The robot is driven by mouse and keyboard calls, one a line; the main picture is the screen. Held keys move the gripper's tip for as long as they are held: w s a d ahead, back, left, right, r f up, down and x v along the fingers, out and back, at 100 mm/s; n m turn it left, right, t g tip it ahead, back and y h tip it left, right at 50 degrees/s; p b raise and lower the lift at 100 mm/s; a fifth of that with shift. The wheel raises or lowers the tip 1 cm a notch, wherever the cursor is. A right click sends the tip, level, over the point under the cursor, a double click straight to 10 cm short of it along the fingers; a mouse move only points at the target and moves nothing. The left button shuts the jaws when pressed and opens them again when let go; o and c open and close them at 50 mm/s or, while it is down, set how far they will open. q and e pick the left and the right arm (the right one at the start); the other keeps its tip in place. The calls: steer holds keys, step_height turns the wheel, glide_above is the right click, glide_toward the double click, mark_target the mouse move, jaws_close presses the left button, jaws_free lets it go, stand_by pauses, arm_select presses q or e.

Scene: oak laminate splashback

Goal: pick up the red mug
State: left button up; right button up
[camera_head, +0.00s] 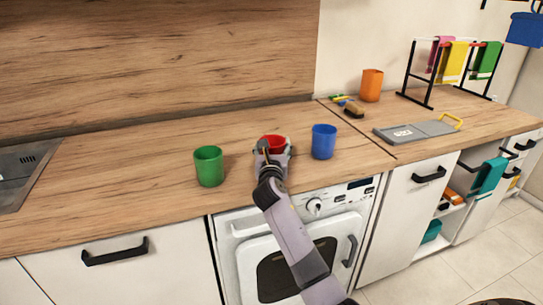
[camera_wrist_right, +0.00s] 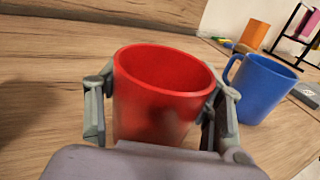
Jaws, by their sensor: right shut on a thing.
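The red mug (camera_head: 274,142) is on or just above the oak counter between the green and blue mugs, and I cannot tell whether it touches the counter. My right gripper (camera_head: 270,153) is shut on it and hides most of its body in the head view. In the right wrist view the red mug (camera_wrist_right: 160,95) is upright, with one finger of my gripper (camera_wrist_right: 160,112) on each side of it. Its inside looks empty, and no handle shows. My left gripper is not in view.
A green mug (camera_head: 209,166) stands left and a blue mug (camera_head: 323,141) close on the right. Farther right are an orange cup (camera_head: 371,85), a grey board (camera_head: 415,131) and a towel rack (camera_head: 430,75). A sink (camera_head: 22,168) is at far left. Counter (camera_head: 110,165) left of the green mug is clear.

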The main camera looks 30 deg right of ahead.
steer(key=c, duration=0.7)
steer(key=shift+o, duration=0.2)
steer(key=shift+r, duration=0.1)
